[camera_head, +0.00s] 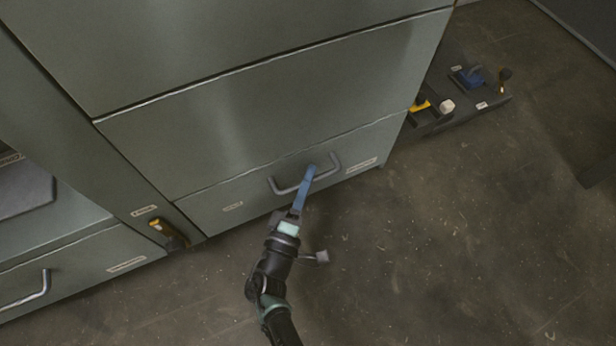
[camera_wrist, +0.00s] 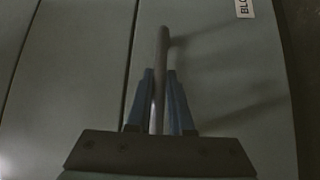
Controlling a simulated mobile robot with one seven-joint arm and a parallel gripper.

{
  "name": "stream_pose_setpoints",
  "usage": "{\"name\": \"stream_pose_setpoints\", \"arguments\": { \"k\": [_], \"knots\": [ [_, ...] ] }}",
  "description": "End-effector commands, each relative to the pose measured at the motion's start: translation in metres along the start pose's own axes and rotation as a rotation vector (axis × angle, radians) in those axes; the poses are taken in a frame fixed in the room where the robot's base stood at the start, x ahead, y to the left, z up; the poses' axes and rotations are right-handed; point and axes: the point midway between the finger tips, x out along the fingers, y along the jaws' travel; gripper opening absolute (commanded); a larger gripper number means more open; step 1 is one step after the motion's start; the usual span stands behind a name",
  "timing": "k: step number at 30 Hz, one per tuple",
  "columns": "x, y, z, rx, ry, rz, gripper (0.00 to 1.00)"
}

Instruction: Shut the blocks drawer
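The blocks drawer (camera_head: 220,222) is the low, wide grey-green front at the bottom of the cabinet. Part of its label, "BLO", shows in the wrist view (camera_wrist: 244,8). Its grey bar handle (camera_head: 281,190) shows in both views and runs between my fingers in the wrist view (camera_wrist: 162,45). My gripper (camera_head: 309,172) has its blue fingers close on both sides of the bar, and they look shut on it. The drawer front looks about level with the front above, with a dark seam between; I cannot tell whether a small gap remains.
Another drawer with a bar handle (camera_head: 30,290) is at the lower left. A yellow and black item (camera_head: 165,232) is by the cabinet edge. A dark tray (camera_head: 440,122) with several small parts lies at the right. The floor in front is mostly clear.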

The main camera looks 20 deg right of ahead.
Motion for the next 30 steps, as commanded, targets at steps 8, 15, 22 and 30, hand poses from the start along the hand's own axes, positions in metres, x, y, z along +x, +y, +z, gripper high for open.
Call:
{"name": "stream_pose_setpoints", "arguments": {
  "k": [8, 15, 22, 30],
  "knots": [
    [0.0, 0.0, -0.001, 0.001, 0.002, 0.0, 0.47],
    [-0.004, 0.001, -0.001, 0.0, 0.002, -0.001, 0.47],
    [-0.042, 0.003, -0.002, -0.001, 0.006, -0.003, 0.47],
    [-0.101, 0.002, -0.002, -0.001, 0.006, -0.002, 0.47]
  ]
}}
